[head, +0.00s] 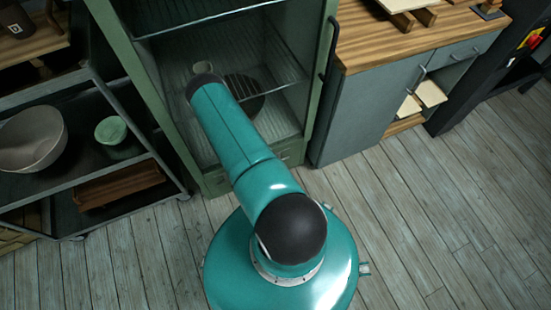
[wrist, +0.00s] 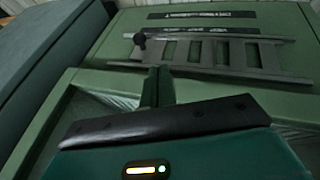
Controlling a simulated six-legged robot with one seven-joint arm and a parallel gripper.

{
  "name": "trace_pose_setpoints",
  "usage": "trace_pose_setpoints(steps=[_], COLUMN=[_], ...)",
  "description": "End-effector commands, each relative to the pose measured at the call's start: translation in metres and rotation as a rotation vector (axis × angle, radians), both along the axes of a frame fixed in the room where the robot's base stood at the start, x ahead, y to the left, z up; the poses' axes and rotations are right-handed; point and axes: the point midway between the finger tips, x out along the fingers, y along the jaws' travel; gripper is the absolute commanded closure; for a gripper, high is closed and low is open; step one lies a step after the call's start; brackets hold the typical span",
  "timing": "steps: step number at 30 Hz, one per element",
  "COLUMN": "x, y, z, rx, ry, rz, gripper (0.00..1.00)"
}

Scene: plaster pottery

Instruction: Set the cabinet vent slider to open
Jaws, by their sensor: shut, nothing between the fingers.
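The green cabinet (head: 318,80) stands ahead in the head view, with wire shelves visible inside. In the wrist view its green panel (wrist: 110,58) carries a grey slotted vent slider (wrist: 262,58) with several openings. A small dark knob (wrist: 139,40) stands at the slider's left end. My gripper (wrist: 158,70) is shut and empty, its fingers pointing at the panel just below the slider and a little right of the knob. I cannot tell whether the fingers touch the slider. In the head view my arm covers part of the cabinet, and the gripper and slider cannot be made out there.
A dark shelf cart (head: 95,90) with a large bowl (head: 32,138) and a green bowl (head: 111,130) stands left of the cabinet. A grey workbench with a wooden top (head: 385,45) stands at the right. The plank floor (head: 430,200) at front right is clear.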

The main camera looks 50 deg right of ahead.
Motion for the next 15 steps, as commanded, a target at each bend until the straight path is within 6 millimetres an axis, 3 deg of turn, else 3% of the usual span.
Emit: trace_pose_setpoints(steps=[7,15], x=[-0.001,0.005], y=[0.0,-0.02], z=[-0.015,-0.058], rx=[0.0,0.0], ry=[0.001,0.001], rz=[0.0,-0.001], gripper=[1.0,1.0])
